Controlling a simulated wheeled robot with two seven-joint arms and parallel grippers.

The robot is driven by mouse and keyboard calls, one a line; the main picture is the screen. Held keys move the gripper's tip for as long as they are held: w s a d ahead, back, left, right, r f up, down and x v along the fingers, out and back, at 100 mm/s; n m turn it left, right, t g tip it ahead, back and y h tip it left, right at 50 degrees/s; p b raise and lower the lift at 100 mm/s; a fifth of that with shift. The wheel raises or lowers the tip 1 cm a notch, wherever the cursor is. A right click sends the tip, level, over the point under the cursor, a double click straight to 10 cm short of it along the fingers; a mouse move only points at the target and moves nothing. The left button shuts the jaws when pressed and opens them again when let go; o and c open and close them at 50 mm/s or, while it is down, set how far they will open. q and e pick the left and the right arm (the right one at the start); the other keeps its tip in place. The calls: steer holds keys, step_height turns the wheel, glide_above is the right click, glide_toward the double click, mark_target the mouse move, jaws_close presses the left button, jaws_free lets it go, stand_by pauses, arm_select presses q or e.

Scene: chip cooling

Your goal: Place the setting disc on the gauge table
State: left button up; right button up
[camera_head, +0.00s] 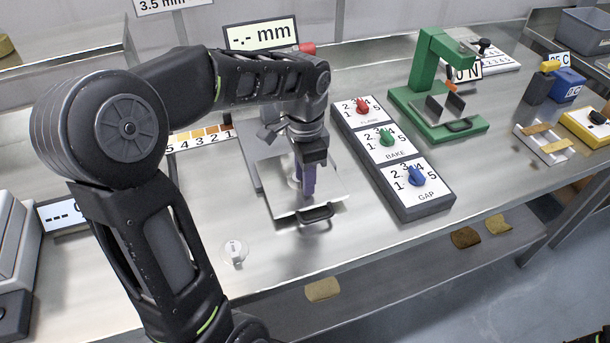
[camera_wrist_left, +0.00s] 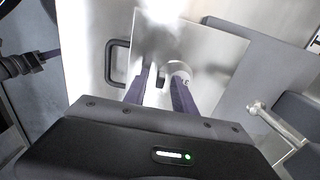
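The gauge table looks to be the square metal plate (camera_head: 330,180) with a black handle, in front of the mm display; the plate also fills the middle of the left wrist view (camera_wrist_left: 215,50). My left gripper (camera_head: 305,192) points down over it. In the left wrist view its two fingers (camera_wrist_left: 163,86) stand apart with a gap between them. A small pale round piece with a dark mark (camera_wrist_left: 180,70), perhaps the setting disc, shows at the right fingertip, partly hidden; I cannot tell whether they touch. Another pale round piece (camera_head: 235,252) lies on the bench.
A three-knob panel (camera_head: 413,193) stands right of the plate. Beyond it are a green press (camera_head: 437,100), a blue box (camera_head: 568,85) and a small metal rack (camera_head: 543,143). Several chips lie on the lower shelf (camera_head: 380,283). Bare bench shows left of the plate.

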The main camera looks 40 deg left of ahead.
arm_select(q)
step_height(320, 180, up, 8)
steer(key=shift+r, duration=0.2)
step_height(320, 180, up, 4)
steer(key=shift+f+p, duration=0.1)
steer(key=shift+p, duration=0.95)
stand_by(0.6)
